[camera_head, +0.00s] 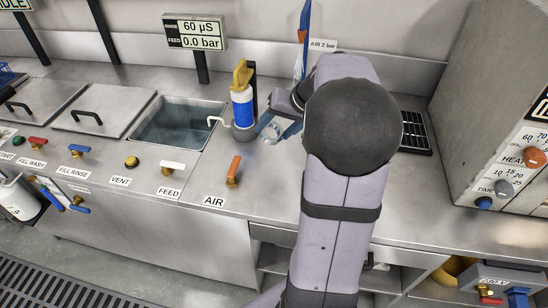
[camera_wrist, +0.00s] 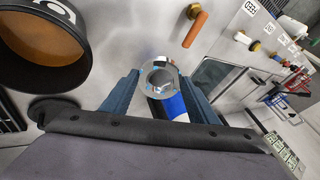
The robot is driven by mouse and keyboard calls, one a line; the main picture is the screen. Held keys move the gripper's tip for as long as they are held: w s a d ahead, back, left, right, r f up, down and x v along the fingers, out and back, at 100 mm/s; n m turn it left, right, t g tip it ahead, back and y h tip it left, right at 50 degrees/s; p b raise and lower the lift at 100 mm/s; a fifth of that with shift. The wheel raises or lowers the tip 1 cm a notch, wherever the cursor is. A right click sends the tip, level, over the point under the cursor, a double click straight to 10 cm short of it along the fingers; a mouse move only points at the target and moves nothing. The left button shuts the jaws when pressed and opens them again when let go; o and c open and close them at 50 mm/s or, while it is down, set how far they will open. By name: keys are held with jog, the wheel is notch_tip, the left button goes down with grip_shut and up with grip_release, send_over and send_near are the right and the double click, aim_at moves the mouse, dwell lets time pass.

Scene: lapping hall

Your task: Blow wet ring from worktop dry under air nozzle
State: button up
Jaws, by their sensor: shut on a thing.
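My gripper (camera_head: 270,131) is shut on a clear, shiny ring (camera_head: 271,133), held above the worktop (camera_head: 200,192) near the base of a blue-and-white cylinder. In the wrist view the ring (camera_wrist: 160,76) sits between the two blue fingers (camera_wrist: 160,88), with its round opening facing the camera. The valve labelled AIR has an orange lever (camera_head: 234,168), left of and in front of my gripper. An "AIR 2 bar" label (camera_head: 323,44) is on the back wall, beside a hanging blue-and-orange piece (camera_head: 304,30). My arm hides much of the area below it.
The blue-and-white cylinder (camera_head: 242,105) with a yellow top stands close to my gripper. An open water basin (camera_head: 180,124) is to the left. A black grate (camera_head: 415,133) and a heater box (camera_head: 500,120) are to the right. A dark, amber-lined round object (camera_wrist: 45,38) fills the wrist view's upper left.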

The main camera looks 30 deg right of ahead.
jog(key=w+d+r+m+t+h+b, duration=0.1)
jog(key=d+r+m+t+h+b, duration=0.2)
jog(key=d+m+h, duration=0.2)
jog(key=d+m, duration=0.1)
jog(key=m, duration=0.1)
jog(key=shift+w+d+r+m+t, duration=0.25)
jog(key=shift+d+r+m+t, duration=0.15)
jog(key=w+d+f+p, duration=0.3)
jog(key=w+d+p, duration=0.1)
jog(key=w+d, duration=0.7)
dwell(0.8)
jog(key=shift+w+d, duration=0.1)
dwell(4.7)
